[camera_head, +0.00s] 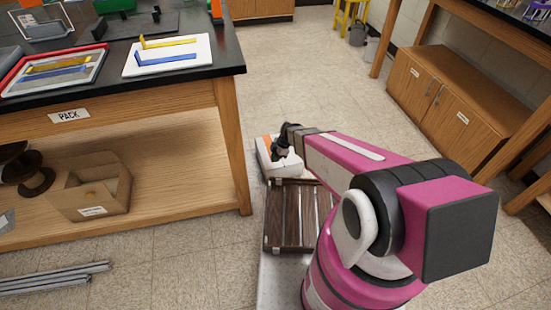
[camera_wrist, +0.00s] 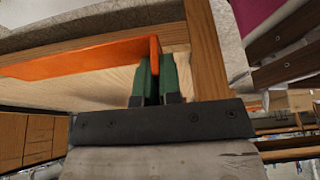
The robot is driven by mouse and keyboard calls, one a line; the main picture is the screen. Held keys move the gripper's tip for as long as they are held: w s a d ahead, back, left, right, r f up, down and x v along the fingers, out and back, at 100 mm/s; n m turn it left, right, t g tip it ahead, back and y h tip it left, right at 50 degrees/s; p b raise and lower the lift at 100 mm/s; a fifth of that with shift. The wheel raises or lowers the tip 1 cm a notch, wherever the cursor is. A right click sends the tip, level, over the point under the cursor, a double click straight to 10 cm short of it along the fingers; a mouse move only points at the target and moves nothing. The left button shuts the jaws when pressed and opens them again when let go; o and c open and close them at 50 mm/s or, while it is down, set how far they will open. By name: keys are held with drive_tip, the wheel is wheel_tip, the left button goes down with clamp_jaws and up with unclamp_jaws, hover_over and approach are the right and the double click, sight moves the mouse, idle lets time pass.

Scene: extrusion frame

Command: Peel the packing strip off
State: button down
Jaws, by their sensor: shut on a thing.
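An orange strip (camera_wrist: 75,64) with an upturned tab (camera_wrist: 154,52) runs from the left edge to my gripper in the wrist view. My gripper (camera_wrist: 156,76) has green fingers closed together at the tab, gripping it. In the head view my gripper (camera_head: 279,150) is small and dark, low beside the PACK table, over a white case (camera_head: 272,166). A bit of orange (camera_head: 266,144) shows there, left of the gripper. I cannot tell whether the strip's far end touches anything.
A brown slatted crate (camera_head: 290,240) lies in front of the white case. The PACK table (camera_head: 120,90) stands left; a white board (camera_head: 168,55) with yellow and blue strips lies on it. A cardboard box (camera_head: 95,190) sits on its shelf.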

drive_tip(key=shift+r, duration=0.15)
drive_tip(key=shift+r, duration=3.85)
